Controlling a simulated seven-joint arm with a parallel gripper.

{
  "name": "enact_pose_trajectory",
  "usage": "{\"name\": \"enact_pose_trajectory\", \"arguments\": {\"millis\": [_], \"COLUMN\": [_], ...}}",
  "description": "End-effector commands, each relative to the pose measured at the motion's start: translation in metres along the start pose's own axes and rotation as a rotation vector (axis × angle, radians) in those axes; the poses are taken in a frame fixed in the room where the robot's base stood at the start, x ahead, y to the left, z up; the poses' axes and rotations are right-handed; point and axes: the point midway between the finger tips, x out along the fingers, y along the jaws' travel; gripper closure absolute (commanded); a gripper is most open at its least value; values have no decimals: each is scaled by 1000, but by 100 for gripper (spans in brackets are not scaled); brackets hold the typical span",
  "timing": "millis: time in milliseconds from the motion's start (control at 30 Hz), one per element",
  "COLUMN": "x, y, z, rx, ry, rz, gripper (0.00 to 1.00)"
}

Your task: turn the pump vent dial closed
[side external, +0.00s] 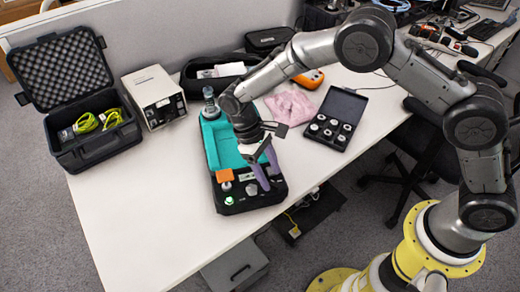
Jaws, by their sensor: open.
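The pump (211,150) is a long black unit with a teal top, lying on the white table. At its near end are an orange block (225,175), small pale knobs (252,189) and a green-lit button (229,200). I cannot tell which knob is the vent dial or how it is turned. My gripper (269,180) has purple fingers, is open, and points down over the right side of the pump's near end. Its fingers hide part of the panel there. I cannot tell whether they touch anything.
An open black case (65,75) with yellow-green cable and a white box (154,95) stand at the left. A pink cloth (290,106), an orange device (309,79) and an open case of round weights (351,105) lie behind and right. The table's front left is clear.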

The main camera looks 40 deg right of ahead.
Motion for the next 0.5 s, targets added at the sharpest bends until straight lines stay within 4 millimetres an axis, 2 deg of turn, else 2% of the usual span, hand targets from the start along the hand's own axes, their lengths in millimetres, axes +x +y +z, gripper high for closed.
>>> {"name": "enact_pose_trajectory", "arguments": {"millis": [300, 500], "x": [-70, -102], "y": [0, 0], "z": [-1, -1], "rx": [0, 0], "ry": [6, 3], "rz": [0, 0], "gripper": [39, 39]}}
